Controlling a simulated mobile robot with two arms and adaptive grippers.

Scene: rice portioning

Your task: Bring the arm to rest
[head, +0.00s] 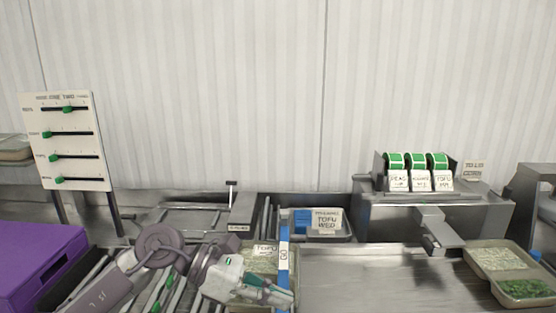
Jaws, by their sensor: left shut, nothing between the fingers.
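My left arm comes in from the lower left, with its grey-mauve links bent in front of the counter. My left gripper (272,289) is at the bottom centre, its fingers pointing right and shut with nothing between them. My right gripper is not in view.
A blue-edged upright strip (284,250) stands close to the gripper. A purple box (40,262) and a slider board (66,140) are at left. A label dispenser (418,180) and a filled two-part tray (478,272) are at right. The steel counter (375,280) between is clear.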

